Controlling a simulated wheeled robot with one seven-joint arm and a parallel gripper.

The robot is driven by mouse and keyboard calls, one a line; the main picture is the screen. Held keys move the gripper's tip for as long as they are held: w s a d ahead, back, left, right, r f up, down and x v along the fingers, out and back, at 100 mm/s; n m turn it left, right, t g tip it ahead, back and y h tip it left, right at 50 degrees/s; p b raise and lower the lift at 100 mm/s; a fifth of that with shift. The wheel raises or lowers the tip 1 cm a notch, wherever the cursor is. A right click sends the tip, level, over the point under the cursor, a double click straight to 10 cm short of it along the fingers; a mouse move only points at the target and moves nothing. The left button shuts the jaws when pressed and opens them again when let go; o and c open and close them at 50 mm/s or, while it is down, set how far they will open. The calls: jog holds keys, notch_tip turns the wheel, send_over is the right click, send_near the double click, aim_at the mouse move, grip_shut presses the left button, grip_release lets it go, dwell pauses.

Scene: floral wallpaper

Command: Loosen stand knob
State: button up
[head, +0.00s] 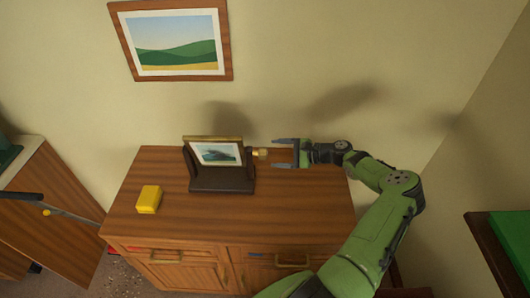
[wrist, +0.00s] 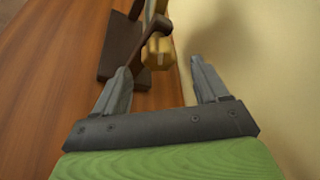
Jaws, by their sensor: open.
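A small framed picture (head: 216,153) sits in a dark stand (head: 222,185) on the wooden cabinet. A brass-coloured knob (head: 260,153) sticks out from the right side of the stand. My gripper (head: 274,154) is open just to the right of the knob, its fingers pointing left. In the wrist view the knob (wrist: 158,52) lies ahead of my open fingers (wrist: 160,72), nearer the left finger, and nothing is held. The dark stand (wrist: 118,50) shows behind it at upper left.
The wooden cabinet top (head: 290,215) is clear in front of the stand. A yellow block (head: 149,199) lies at its left. The wall stands close behind, with a large landscape picture (head: 172,43). A green-topped surface (head: 510,240) is at far right.

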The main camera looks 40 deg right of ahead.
aim_at(265, 154)
jog(key=x, duration=0.5)
jog(key=shift+w+a, duration=0.2)
jog(key=shift+a, duration=0.05)
jog(key=shift+f, duration=0.1)
jog(key=c, duration=1)
